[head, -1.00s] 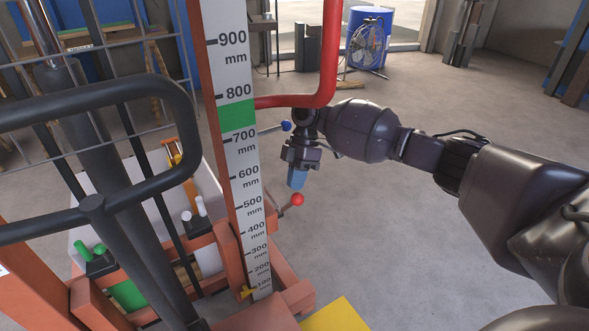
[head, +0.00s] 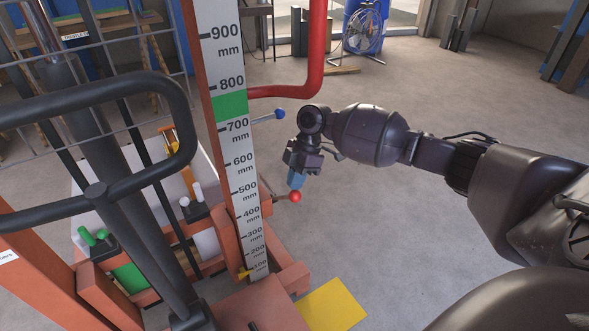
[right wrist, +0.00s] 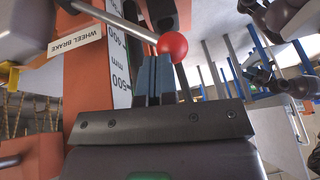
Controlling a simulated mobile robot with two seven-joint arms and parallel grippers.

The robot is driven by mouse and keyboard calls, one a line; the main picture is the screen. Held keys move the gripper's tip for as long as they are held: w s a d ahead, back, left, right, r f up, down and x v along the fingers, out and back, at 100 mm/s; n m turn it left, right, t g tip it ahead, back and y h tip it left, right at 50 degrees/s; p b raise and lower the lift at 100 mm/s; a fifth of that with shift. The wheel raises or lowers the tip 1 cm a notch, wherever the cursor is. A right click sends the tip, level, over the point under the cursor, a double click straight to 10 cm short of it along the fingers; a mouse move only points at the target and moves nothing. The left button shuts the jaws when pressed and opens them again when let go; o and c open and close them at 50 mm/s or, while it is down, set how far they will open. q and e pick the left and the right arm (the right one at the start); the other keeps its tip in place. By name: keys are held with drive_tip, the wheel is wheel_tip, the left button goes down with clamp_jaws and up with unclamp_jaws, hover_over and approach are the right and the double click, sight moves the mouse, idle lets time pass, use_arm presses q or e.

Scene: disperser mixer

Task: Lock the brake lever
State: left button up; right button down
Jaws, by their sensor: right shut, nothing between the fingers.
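The brake lever is a thin metal rod with a red ball knob (head: 295,197), standing out to the right from the orange mast, about level in the head view. In the right wrist view the red knob (right wrist: 173,45) is right at my fingertips, and a "WHEEL BRAKE" label (right wrist: 76,54) is beside the rod. My right gripper (head: 296,182) points down just above the knob. Its blue fingers (right wrist: 154,80) are shut with nothing between them. They look very close to the knob; I cannot tell if they touch. My left gripper is not in view.
A blue-knobbed lever (head: 280,114) and a red pipe (head: 316,60) are above and behind my right gripper. The mast with its millimetre scale (head: 240,150) stands to the left. A yellow floor patch (head: 331,305) lies below. The floor to the right is clear.

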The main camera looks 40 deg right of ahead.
use_arm(q)
drive_tip(key=shift+b, duration=0.45)
use_arm(e)
drive_tip(key=s+f+n+t, duration=0.1)
drive_tip(key=s+f+t, duration=0.6)
drive_tip(key=f, duration=0.7)
drive_tip(key=shift+s+a+n+t, duration=0.25)
drive_tip(key=shift+s+n+t, duration=0.05)
drive_tip(key=shift+s, duration=0.6)
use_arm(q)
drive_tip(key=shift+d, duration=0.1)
